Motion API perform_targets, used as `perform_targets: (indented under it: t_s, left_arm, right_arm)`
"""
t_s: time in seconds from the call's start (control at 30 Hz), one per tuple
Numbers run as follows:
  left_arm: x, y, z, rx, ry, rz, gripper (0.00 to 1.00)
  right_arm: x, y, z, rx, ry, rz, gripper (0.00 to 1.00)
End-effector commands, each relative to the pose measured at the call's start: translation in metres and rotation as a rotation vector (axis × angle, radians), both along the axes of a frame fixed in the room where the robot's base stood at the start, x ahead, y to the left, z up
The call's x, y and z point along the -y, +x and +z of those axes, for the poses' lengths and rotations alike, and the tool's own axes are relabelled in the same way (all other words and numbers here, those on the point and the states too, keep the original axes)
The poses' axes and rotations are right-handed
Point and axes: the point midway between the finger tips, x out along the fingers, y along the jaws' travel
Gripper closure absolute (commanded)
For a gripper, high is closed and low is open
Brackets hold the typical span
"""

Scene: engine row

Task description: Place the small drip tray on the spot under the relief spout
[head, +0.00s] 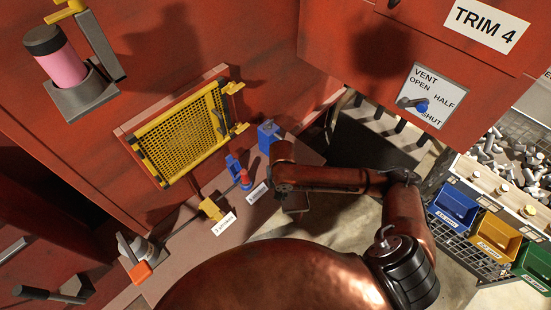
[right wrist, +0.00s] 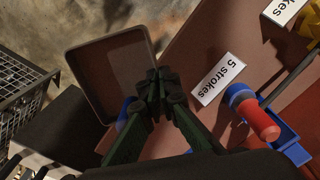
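The small drip tray (right wrist: 108,62) is a shallow brown square with a dark rim in the right wrist view. My right gripper (right wrist: 160,82) has its fingers closed together at the tray's near right edge and appears to hold it there. In the head view the right gripper (head: 283,189) is at the edge of the brown bench, and the tray (head: 298,207) shows only partly below it. A blue piece (right wrist: 124,112) peeks out behind the fingers; I cannot tell what it is. I cannot make out the relief spout or its spot. My left gripper is not in view.
A blue and red pump (head: 243,179), a "5 strokes" label (head: 257,192), a yellow piece (head: 211,208) and a blue box (head: 268,136) stand on the bench. A yellow mesh guard (head: 185,135) is behind. Coloured bins (head: 453,207) are at right.

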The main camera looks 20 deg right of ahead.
Motion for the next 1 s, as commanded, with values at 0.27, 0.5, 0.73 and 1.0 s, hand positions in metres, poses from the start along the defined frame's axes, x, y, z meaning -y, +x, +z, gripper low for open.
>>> perform_targets:
  t_s: [0.27, 0.5, 0.73, 1.0]
  left_arm:
    - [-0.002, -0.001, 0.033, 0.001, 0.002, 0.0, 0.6]
    - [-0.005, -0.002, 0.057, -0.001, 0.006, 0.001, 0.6]
    - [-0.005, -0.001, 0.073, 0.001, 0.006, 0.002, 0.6]
    - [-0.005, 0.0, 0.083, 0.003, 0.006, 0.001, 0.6]
  right_arm:
    - [0.042, 0.083, 0.05, -0.01, 0.002, -0.753, 1.0]
    - [0.127, 0.092, 0.051, -0.016, -0.01, -1.464, 1.0]
    - [0.195, 0.053, 0.023, -0.023, -0.012, -2.04, 1.0]
    - [0.234, 0.007, -0.003, -0.015, -0.01, -2.42, 1.0]
